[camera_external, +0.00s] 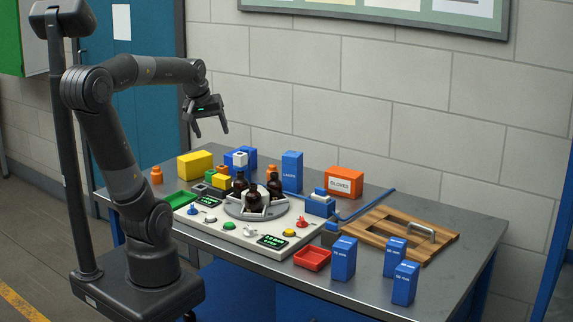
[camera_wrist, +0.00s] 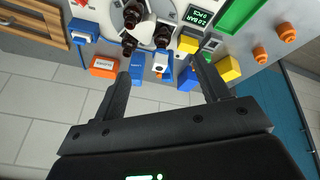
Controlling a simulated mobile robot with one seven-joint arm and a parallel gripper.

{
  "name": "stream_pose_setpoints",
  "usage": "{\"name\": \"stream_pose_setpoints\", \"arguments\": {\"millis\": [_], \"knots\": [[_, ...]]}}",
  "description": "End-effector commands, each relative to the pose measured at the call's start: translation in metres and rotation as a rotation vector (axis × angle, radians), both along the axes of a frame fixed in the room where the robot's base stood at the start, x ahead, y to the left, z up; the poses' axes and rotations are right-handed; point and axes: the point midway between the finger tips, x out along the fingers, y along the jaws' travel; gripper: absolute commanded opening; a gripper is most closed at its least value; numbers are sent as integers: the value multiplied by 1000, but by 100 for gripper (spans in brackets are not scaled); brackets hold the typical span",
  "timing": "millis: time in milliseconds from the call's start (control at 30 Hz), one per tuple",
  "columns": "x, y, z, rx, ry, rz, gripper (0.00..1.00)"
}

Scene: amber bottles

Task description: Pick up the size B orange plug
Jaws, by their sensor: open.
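Orange plugs show in several places. One orange plug (camera_external: 156,175) stands at the table's left end. Another small orange piece (camera_external: 272,172) is partly hidden behind the brown bottles. In the wrist view a larger orange plug (camera_wrist: 286,31) and a smaller orange plug (camera_wrist: 259,54) stand apart beyond the green tray. No size letter is readable on any plug, so I cannot tell which is size B. My gripper (camera_external: 212,133) hangs open and empty above the back of the table.
Brown bottles (camera_external: 253,199) stand on a round holder mid-table. A yellow box (camera_external: 194,165), coloured blocks and a tall blue box (camera_external: 292,172) crowd the back. The green tray (camera_external: 181,199) lies at left, a red tray (camera_external: 312,259) at front. A wooden board (camera_external: 385,244) lies at right.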

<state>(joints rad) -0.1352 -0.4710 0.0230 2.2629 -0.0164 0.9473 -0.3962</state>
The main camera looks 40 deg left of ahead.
Motion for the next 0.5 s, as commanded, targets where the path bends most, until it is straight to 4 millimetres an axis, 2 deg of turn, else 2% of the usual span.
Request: {"name": "stream_pose_setpoints", "arguments": {"millis": [33,233,500], "knots": [[15,12,2,-28,16,81,68],[66,61,5,-141,56,425,68],[125,145,-12,-271,98,897,68]]}}
